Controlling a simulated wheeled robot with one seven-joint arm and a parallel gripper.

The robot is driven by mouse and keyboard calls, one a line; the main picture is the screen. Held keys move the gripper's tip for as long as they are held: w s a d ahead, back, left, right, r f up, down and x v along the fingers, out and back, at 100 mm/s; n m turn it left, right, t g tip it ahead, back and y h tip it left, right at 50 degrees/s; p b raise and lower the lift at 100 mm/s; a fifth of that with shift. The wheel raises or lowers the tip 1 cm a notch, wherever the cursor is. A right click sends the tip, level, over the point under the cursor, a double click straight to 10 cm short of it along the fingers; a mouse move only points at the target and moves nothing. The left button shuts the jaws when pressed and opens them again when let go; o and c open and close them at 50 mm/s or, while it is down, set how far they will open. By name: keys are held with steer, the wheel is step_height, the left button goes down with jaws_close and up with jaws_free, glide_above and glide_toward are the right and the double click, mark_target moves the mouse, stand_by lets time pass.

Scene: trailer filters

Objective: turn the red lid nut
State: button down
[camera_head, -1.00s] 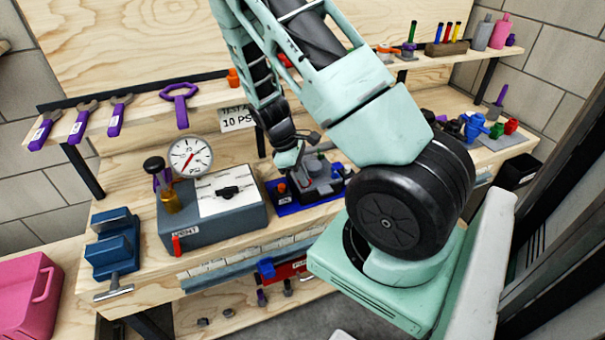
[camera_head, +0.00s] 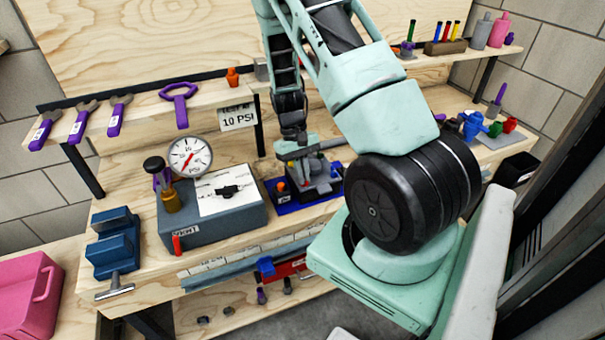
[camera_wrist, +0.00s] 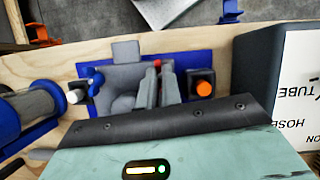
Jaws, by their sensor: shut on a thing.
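The red lid nut (camera_wrist: 157,64) shows as a small red patch between my fingertips in the wrist view. Most of it is hidden by the fingers. My gripper (camera_wrist: 158,75) points down at the grey fixture (camera_wrist: 126,52) on a blue mat (camera_wrist: 194,61). Its two grey fingers are close together and shut on the nut. In the head view my gripper (camera_head: 300,168) is over the same fixture (camera_head: 325,185), and the nut cannot be made out clearly.
An orange knob (camera_wrist: 204,88) stands beside the fingers on the mat. A grey box (camera_head: 215,215) with a pressure gauge (camera_head: 190,156) and a blue vise (camera_head: 113,240) stand to the left. A shelf with purple-handled tools (camera_head: 115,122) runs behind.

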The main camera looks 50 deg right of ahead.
steer(key=shift+w+d+m, duration=0.1)
steer(key=shift+m, duration=0.4)
steer(key=c, duration=1.6)
jaws_free()
steer(key=v, duration=0.5)
steer(key=b+v, duration=0.1)
steer(key=v, duration=0.5)
steer(key=b+v, duration=0.1)
steer(key=v, duration=0.5)
steer(key=shift+s+d+r, duration=0.25)
steer(key=shift+r, duration=0.05)
steer(key=shift+a, duration=0.1)
